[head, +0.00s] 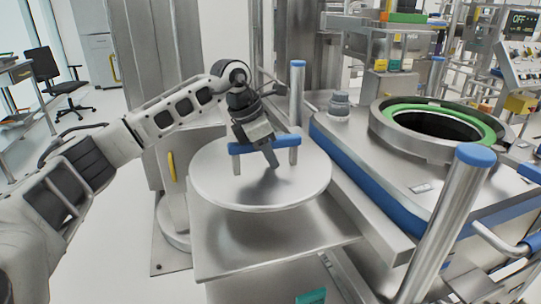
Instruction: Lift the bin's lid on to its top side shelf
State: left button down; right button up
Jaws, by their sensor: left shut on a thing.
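The lid (225,185) is a round steel disc with a blue bar handle (240,148) on two short posts. My left gripper (266,148) reaches down from above and is shut on the middle of the handle. The lid looks about level and is over the steel side shelf (290,255), left of the bin. I cannot tell whether the lid touches the shelf. The bin (385,135) stands at the right, with its round opening uncovered and a green ring (480,118) inside the rim. My right gripper is not in view.
Steel posts with blue caps stand behind the lid (297,95) and at the front right (445,225). A small steel knob (339,105) sits on the bin's deck near the lid. A black office chair (60,80) stands far left. The floor at left is clear.

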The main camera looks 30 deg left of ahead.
aim_at(265, 169)
pick_arm(q)
jog(key=shift+w+f+b, duration=0.1)
jog(key=shift+f+b, duration=0.55)
jog(key=shift+f, duration=0.1)
jog(key=shift+f+b, duration=0.45)
jog(key=shift+f, duration=0.1)
jog(key=shift+f+b, duration=1.2)
jog(key=shift+f, duration=0.25)
jog(key=shift+f+b, duration=0.3)
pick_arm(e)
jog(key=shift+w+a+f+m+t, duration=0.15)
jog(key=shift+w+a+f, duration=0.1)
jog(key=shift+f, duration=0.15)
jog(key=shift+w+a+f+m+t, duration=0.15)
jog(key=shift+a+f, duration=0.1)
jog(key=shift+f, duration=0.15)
pick_arm(q)
jog(key=shift+r, duration=0.1)
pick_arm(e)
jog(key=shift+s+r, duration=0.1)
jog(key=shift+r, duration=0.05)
pick_arm(q)
jog(key=shift+f, duration=0.2)
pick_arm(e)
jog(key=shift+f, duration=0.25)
